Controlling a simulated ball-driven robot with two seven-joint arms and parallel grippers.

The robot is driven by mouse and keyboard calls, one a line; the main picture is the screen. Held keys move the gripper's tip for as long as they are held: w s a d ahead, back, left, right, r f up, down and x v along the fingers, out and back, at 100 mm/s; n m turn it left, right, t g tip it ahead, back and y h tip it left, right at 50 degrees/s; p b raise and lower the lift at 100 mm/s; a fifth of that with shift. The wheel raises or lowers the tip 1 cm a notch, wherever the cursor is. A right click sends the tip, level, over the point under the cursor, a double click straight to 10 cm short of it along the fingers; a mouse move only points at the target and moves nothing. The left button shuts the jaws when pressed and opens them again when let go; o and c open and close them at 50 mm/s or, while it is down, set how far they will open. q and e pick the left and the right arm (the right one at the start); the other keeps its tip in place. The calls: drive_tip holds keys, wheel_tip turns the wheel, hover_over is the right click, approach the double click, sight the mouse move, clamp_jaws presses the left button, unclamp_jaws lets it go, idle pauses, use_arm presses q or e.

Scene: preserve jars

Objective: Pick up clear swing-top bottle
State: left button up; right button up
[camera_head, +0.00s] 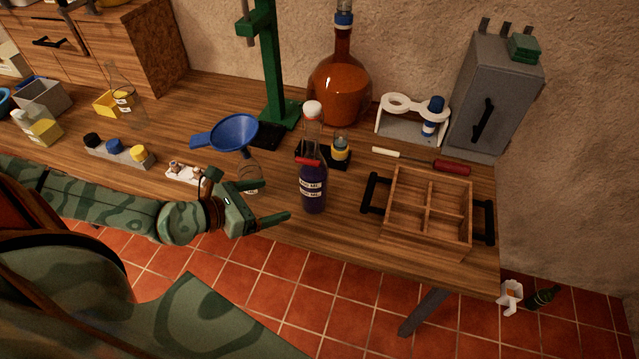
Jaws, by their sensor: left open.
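The clear swing-top bottle (313,185) stands upright near the front edge of the table. It has a pale stopper, a red band at the neck, white labels and dark purple contents. My left gripper (276,201) comes in from the left, just left of the bottle's lower half. Its two fingers are apart and point toward the bottle, with nothing between them. A gap shows between the fingertips and the bottle. My right gripper is not in view.
A blue funnel (234,132) on a small flask (250,172) stands behind my left gripper. A small jar (340,147) and an amber flask (339,92) stand behind the bottle. A wooden divided crate (428,208) lies to the right. Bare tabletop lies between bottle and crate.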

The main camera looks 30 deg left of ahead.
sight(301, 192)
use_arm(q)
drive_tip(key=x, duration=0.7)
drive_tip(key=shift+w+f, duration=0.15)
drive_tip(key=shift+w, duration=0.2)
drive_tip(key=x, duration=0.5)
drive_tip(key=shift+w+d+f, duration=0.2)
drive_tip(key=shift+d+f, duration=0.05)
drive_tip(key=shift+f, duration=0.05)
drive_tip(key=shift+s, duration=0.1)
drive_tip(key=c, duration=1.7)
drive_tip(key=shift+r, duration=0.1)
drive_tip(key=shift+c, duration=0.7)
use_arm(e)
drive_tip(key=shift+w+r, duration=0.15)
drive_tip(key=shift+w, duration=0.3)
use_arm(q)
drive_tip(key=shift+r+p, duration=0.15)
drive_tip(key=shift+p, duration=0.15)
